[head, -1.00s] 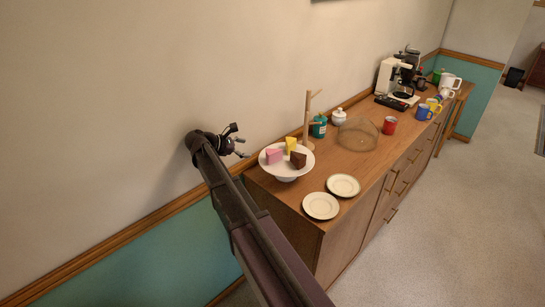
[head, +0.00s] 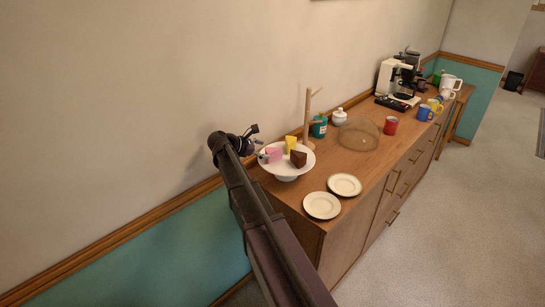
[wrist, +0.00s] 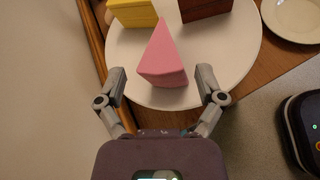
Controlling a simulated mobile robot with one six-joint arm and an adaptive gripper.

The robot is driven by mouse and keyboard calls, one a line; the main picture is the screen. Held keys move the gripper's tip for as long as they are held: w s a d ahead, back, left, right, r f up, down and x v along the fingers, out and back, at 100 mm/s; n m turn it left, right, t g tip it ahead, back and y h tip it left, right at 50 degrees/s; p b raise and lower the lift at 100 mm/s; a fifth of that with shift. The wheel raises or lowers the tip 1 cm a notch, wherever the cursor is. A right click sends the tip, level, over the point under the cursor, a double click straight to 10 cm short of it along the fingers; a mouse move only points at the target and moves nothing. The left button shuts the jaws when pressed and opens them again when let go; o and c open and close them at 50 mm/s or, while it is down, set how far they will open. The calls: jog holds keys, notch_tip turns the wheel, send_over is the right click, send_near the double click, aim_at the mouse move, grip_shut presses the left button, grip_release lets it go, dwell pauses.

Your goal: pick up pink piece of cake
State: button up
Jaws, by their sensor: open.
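The pink piece of cake (wrist: 163,58) lies on a white cake stand (wrist: 125,50), its pointed end away from my gripper in the wrist view. In the head view the pink piece (head: 273,155) is at the left of the stand (head: 287,177). My gripper (wrist: 163,85) is open, with one finger on each side of the cake's near end; whether they touch it I cannot tell. In the head view my gripper (head: 260,150) is at the stand's left edge. A yellow piece (head: 290,144) and a brown piece (head: 298,159) share the stand.
Two small plates (head: 322,205) (head: 344,185) lie on the wooden sideboard (head: 300,197) in front of the stand. A wooden mug tree (head: 308,120) stands just behind it. A mesh dome (head: 358,134) and a red mug (head: 390,125) are further right. The wall is close behind.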

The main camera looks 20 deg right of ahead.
aim_at(269, 151)
jog(key=shift+b+x, duration=1)
jog(key=shift+x, duration=0.85)
jog(key=shift+s+d+f, duration=0.1)
jog(key=shift+d+f, duration=0.25)
jog(key=shift+d, duration=0.3)
jog(key=c, duration=0.6)
jog(key=shift+o, duration=0.2)
